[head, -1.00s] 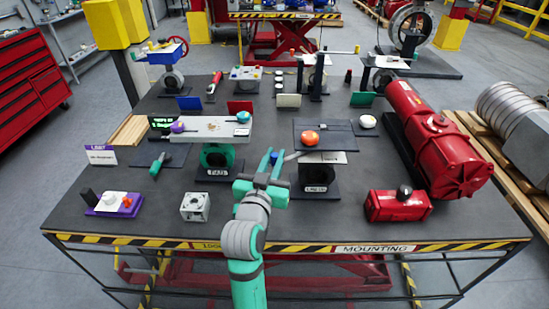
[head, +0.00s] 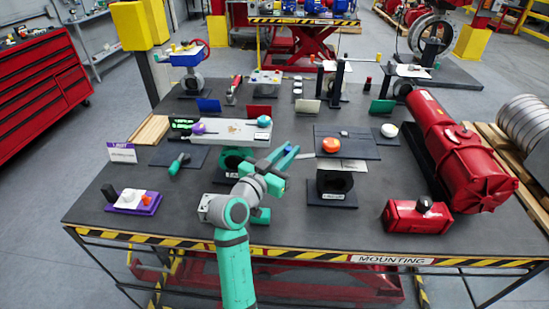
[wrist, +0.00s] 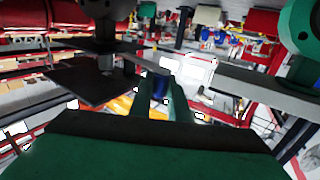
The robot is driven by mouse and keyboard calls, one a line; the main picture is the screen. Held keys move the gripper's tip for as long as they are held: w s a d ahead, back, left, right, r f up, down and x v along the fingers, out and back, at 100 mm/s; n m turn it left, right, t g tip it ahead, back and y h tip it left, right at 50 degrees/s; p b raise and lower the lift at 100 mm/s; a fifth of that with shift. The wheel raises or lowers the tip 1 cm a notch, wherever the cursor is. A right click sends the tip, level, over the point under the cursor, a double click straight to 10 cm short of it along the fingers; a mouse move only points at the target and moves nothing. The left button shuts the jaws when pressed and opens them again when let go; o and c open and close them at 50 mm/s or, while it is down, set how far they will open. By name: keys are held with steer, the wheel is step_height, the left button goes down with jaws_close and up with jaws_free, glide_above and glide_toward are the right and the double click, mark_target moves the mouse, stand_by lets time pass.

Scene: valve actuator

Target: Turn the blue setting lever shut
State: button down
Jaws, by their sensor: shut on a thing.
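The blue setting lever (wrist: 160,88) shows in the wrist view as a small blue grip between the two green fingers. My gripper (head: 284,157) is shut on it in the head view, left of the right-hand valve stand (head: 335,183). A thin pale bar (head: 305,156) runs from the fingers to that stand, under a dark plate (head: 358,147) with an orange knob (head: 331,145). The fingers cover most of the blue grip in the head view, and its exact angle is hard to tell.
A pale plate (head: 222,131) with purple and teal knobs sits on the left stand, close to my gripper. A red cylinder (head: 462,150) and red box (head: 415,217) stand at the right. The bench front (head: 330,237) is clear.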

steer(key=shift+w, duration=1.9)
steer(key=c, duration=1.7)
jaws_free()
steer(key=shift+o, duration=0.2)
steer(key=v, duration=1.1)
steer(key=shift+w, duration=0.15)
